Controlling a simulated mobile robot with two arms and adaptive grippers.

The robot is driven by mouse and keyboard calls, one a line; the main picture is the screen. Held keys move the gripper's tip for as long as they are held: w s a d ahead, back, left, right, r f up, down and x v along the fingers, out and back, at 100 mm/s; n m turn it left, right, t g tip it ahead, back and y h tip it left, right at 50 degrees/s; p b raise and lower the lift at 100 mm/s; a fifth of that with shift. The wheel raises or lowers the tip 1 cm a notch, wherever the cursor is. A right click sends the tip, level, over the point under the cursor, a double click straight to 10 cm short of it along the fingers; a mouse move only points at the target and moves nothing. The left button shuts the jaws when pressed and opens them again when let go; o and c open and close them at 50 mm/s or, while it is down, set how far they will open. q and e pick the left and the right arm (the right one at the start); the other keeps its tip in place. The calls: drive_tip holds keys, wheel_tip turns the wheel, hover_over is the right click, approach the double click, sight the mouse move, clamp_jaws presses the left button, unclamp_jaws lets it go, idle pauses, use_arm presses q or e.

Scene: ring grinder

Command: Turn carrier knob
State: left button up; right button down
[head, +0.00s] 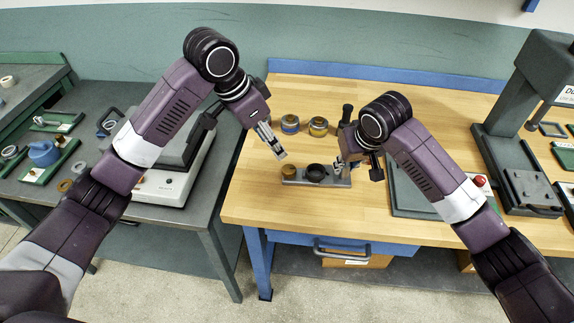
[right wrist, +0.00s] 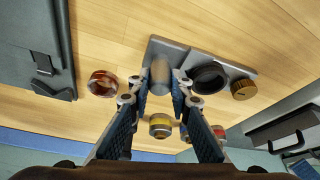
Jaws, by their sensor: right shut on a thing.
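A small grey plate fixture (head: 328,182) lies on the wooden bench. It carries a brass knurled knob (head: 288,170) at its left end and a black ring-shaped cup (head: 316,172) in the middle. My right gripper (head: 341,168) is at the plate's right end. In the right wrist view its fingers are closed around a rounded grey-tan knob (right wrist: 160,74) at the plate's end. The black cup (right wrist: 208,77) and brass knob (right wrist: 243,89) stand apart from these fingers. My left gripper (head: 280,152) hangs above and left of the plate, apart from it; its finger gap is unclear.
Two small ringed jars (head: 290,124) and (head: 318,127) stand behind the plate. A dark press (head: 520,140) and a red button (head: 479,181) are at the right. A grey-and-white machine (head: 172,185) sits on the left bench. Bare wood lies in front of the plate.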

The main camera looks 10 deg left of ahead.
sight(289, 168)
use_arm(q)
drive_tip(key=x, duration=1.2)
drive_tip(key=shift+s, duration=0.15)
drive_tip(key=shift+c, duration=0.7)
drive_tip(key=c, duration=1)
drive_tip(key=shift+c, duration=0.2)
